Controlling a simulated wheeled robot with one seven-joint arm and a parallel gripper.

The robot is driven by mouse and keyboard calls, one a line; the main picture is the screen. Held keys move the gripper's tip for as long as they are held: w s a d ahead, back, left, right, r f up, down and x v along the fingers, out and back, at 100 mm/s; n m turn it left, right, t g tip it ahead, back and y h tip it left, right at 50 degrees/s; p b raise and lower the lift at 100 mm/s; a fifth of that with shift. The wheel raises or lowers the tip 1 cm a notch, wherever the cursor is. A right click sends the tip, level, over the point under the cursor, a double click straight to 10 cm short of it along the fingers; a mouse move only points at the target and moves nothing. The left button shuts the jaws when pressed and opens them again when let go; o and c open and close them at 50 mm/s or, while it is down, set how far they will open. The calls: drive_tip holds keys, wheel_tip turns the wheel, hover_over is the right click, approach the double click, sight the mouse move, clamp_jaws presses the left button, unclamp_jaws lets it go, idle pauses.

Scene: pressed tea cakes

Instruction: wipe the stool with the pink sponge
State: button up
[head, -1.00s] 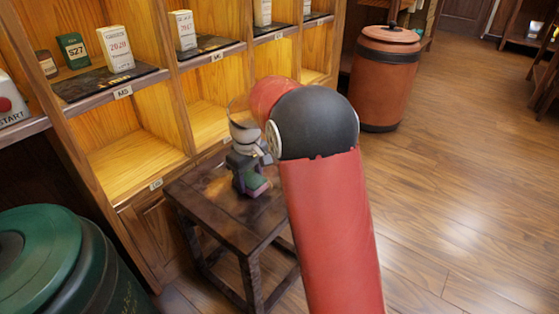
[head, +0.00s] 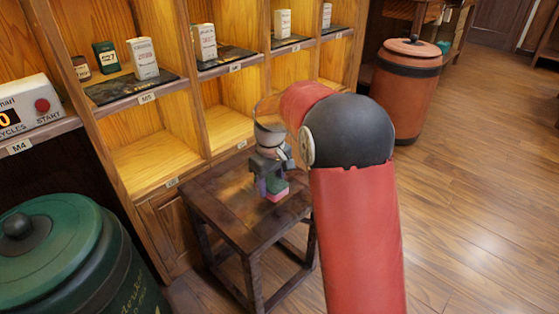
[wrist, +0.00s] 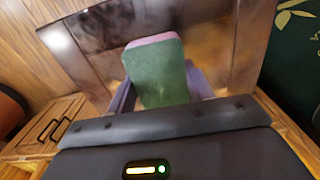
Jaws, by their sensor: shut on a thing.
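The stool (head: 223,212) is dark brown wood with a square top and stands in front of the shelf. My gripper (head: 271,184) is over the right part of its top, shut on the sponge (head: 278,194). The sponge has a pink layer below a green one and is at the stool top; I cannot tell whether it presses on it. In the wrist view the sponge (wrist: 157,76) shows its green face and a pink far edge between the fingers. The stool top (wrist: 215,35) there has blurry paler brown patches, which may be dust or reflections.
A wooden shelf with boxes and black mats (head: 133,86) stands behind the stool. A green lidded bin (head: 75,262) is at the left front, a brown lidded bin (head: 405,85) at the back right. A device with a red button (head: 25,108) sits at left. Floor at right is clear.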

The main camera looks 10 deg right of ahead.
drive_tip(key=shift+r+p, duration=1.35)
drive_tip(key=shift+r, duration=0.75)
